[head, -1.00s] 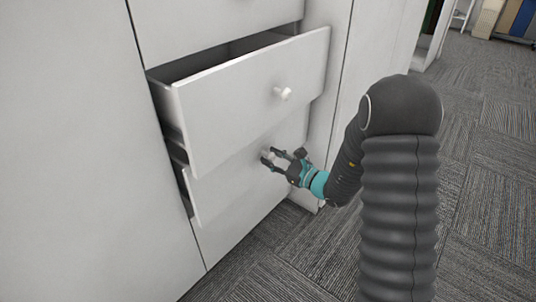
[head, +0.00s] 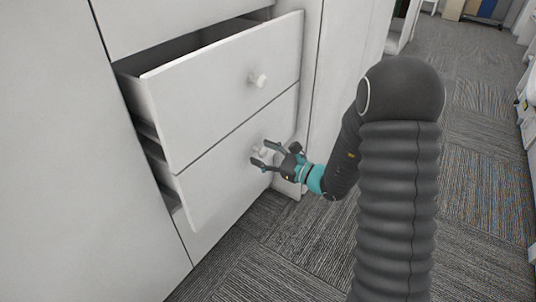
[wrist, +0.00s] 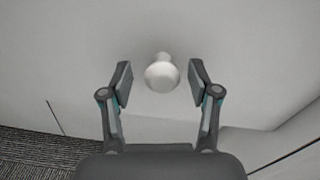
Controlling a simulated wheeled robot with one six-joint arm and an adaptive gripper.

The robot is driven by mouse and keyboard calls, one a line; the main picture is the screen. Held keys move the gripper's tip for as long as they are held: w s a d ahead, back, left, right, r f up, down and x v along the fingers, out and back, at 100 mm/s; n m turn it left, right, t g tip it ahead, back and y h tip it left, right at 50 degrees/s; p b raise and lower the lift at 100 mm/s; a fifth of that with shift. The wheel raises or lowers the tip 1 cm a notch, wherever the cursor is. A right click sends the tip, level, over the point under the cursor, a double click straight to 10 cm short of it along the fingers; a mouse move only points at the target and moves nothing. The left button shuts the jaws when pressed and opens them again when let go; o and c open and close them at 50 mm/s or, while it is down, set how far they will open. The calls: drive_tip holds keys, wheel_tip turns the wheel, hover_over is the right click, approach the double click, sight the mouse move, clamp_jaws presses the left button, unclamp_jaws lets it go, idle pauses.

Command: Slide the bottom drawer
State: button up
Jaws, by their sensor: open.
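The bottom drawer (head: 217,188) has a plain white front and stands partly out of the cabinet, its front almost level with the open drawer above. Its round white knob shows in the wrist view (wrist: 161,75) and is partly hidden by my fingers in the head view. My gripper (head: 262,153) is at this knob. In the wrist view, the open fingers (wrist: 160,82) stand either side of the knob, with a visible gap on both sides.
The upper drawer (head: 215,95) is pulled out above my gripper, with its own white knob (head: 258,79). The white cabinet (head: 60,160) continues to the left. Grey carpet (head: 480,170) lies clear to the right.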

drive_tip(key=v, duration=1.2)
drive_tip(key=shift+f, duration=0.1)
drive_tip(key=s+f+n+g+h, duration=0.3)
drive_tip(key=s+n+g+h, duration=0.3)
drive_tip(key=s+n+g, duration=0.85)
drive_tip(key=s+d+r+n+t+h+p, duration=0.3)
drive_tip(key=s+d+r+n+t+h, duration=0.25)
drive_tip(key=d+r+h, duration=0.35)
drive_tip(key=s+r+t, duration=0.1)
drive_tip(key=r+t, duration=0.1)
drive_tip(key=r, duration=0.3)
drive_tip(key=s+a+r+n+t+p, duration=0.1)
drive_tip(key=s+r+t, duration=0.1)
drive_tip(key=r, duration=0.4)
drive_tip(key=shift+s+a+n+t, duration=0.3)
drive_tip(key=shift+t, duration=0.1)
idle(2.3)
